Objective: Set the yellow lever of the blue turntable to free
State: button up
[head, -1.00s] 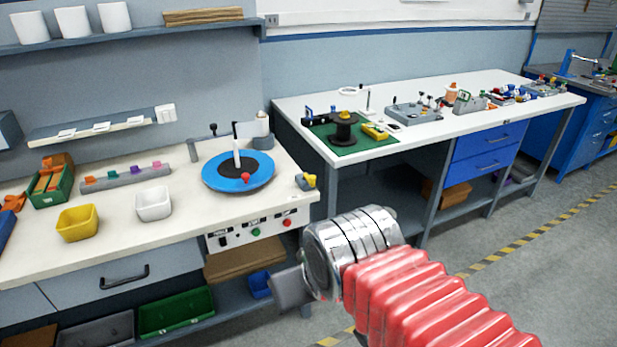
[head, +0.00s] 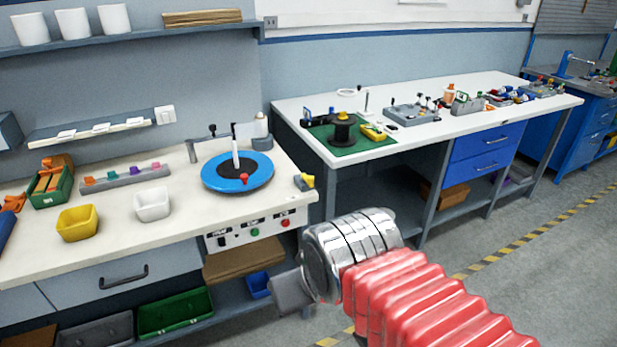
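The blue turntable (head: 217,180) is a flat round disc with a black centre, on the white bench at left. A white upright post stands at its middle, and a red knob (head: 244,178) is near its front rim. The yellow lever (head: 307,180) is small and sits on a grey block at the bench's right front corner, right of the disc. Its exact setting is too small to read.
A yellow bin (head: 77,222) and a white bin (head: 152,204) stand left of the disc. A second bench (head: 440,124) with a green mat and devices is to the right. Open floor lies at right.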

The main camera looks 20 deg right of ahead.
aim_at(310, 180)
jog(key=k, duration=1.25)
jog(key=z, duration=0.35)
jog(key=i, duration=1.45)
jog(key=u, duration=0.6)
jog(key=i, duration=0.55)
jog(key=u, duration=0.3)
